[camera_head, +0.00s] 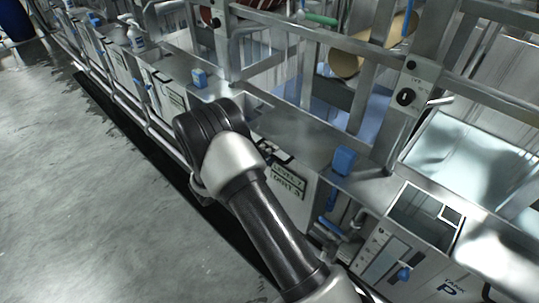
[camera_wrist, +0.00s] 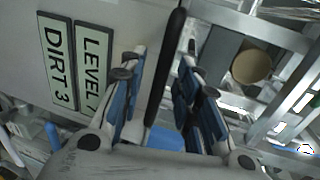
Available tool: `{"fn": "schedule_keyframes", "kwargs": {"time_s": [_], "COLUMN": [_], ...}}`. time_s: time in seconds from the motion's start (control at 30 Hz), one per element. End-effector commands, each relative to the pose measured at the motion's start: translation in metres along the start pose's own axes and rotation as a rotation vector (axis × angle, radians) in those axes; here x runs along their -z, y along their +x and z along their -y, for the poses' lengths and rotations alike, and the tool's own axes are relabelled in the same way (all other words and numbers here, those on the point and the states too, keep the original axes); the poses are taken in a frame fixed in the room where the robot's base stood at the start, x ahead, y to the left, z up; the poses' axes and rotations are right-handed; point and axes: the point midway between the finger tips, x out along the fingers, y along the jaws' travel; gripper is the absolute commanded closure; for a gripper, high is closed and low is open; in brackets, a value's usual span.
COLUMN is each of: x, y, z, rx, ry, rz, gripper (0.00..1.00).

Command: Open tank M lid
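My gripper (camera_wrist: 163,100) is open in the wrist view, with its blue-padded fingers spread apart. A dark bar-shaped handle (camera_wrist: 167,65) runs between the fingers, with a gap on both sides. It stands beside a grey tank panel (camera_wrist: 105,20) with the plates "LEVEL 7" and "DIRT 3". In the head view the same plates (camera_head: 288,180) are on a tank front just right of my arm, and my wrist hides the gripper. No letter M is readable, so I cannot confirm which lid is tank M's. Part of a dark handle (camera_head: 275,153) shows beside my wrist.
Blue blocks (camera_head: 344,160) and (camera_head: 200,78) sit along the tank-top edge. Metal frame posts and rollers (camera_head: 346,57) stand behind. A control box with a dark knob (camera_head: 405,96) is at the right. A tank marked P (camera_head: 447,289) is lower right. The floor (camera_head: 90,190) at left is clear.

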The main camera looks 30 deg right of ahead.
Motion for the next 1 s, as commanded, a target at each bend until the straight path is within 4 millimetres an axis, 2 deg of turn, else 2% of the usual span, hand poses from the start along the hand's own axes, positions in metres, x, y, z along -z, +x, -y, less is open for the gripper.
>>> {"fn": "schedule_keyframes", "kwargs": {"time_s": [0.13, 0.4, 0.87, 1.0], "x": [0.0002, 0.0002, 0.0001, 0.0001], "y": [0.0088, 0.01, 0.0097, 0.0097], "z": [-0.0001, 0.0003, 0.0002, 0.0002], "rx": [0.001, 0.0, 0.0, 0.0], "ry": [-0.001, -0.001, -0.001, -0.001], "rz": [0.0, 0.0, 0.0, 0.0], "gripper": [0.7, 0.7, 1.0, 1.0]}}
